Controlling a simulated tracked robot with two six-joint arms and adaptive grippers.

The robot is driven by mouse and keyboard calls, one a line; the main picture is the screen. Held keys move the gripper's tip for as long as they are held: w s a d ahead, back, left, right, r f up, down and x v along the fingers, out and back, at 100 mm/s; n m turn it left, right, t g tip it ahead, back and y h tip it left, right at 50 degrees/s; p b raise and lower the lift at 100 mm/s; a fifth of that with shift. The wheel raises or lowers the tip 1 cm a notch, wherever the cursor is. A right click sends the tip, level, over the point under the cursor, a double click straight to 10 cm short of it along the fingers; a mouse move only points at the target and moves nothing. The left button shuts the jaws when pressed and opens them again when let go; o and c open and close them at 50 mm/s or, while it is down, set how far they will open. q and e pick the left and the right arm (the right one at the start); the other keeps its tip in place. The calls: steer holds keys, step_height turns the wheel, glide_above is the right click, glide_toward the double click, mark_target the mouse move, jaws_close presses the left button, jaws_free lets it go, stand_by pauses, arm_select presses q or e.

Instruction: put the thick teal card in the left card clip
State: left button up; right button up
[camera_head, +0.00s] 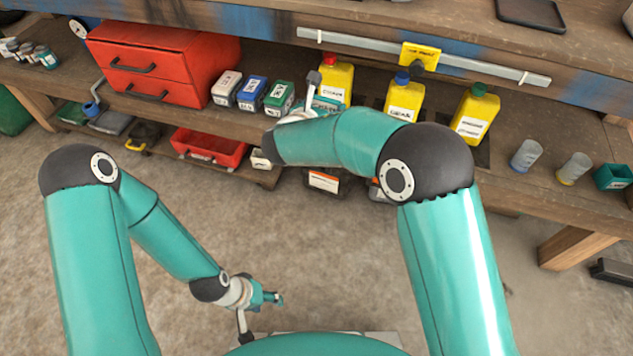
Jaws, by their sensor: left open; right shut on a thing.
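My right gripper (312,98) is at the shelf, in front of a yellow bottle and partly hidden by its own arm. A small teal piece with a pale label, seemingly the thick teal card (328,104), shows at it. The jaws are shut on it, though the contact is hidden. My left gripper (274,298) is open and empty, low over the floor and far from the shelf. A metal rail (370,45) runs along the bench front. I cannot clearly make out the left card clip.
Yellow bottles (475,115) stand behind and right of my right gripper. Small labelled boxes (252,92) and a red drawer unit (160,62) stand to its left. A red bin (208,147) is on the lower shelf. Clear cups (525,155) stand at right. The floor is open.

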steer(key=shift+w+a+f+n+y+b, duration=0.3)
steer(key=shift+w+a+f+b, duration=0.1)
steer(key=shift+w+a+b, duration=0.35)
steer(key=shift+w+a+f, duration=0.15)
steer(key=shift+a+f, duration=0.05)
arm_select(q)
step_height(320, 180, down, 10)
steer(key=b, duration=0.6)
steer(key=shift+r+b, duration=0.25)
steer(key=shift+b, duration=0.05)
arm_select(e)
step_height(320, 180, down, 19)
steer(key=shift+f, duration=0.1)
arm_select(q)
steer(key=shift+f, duration=0.15)
arm_select(e)
steer(key=shift+f, duration=0.1)
steer(key=o, duration=1)
steer(key=shift+o, duration=0.2)
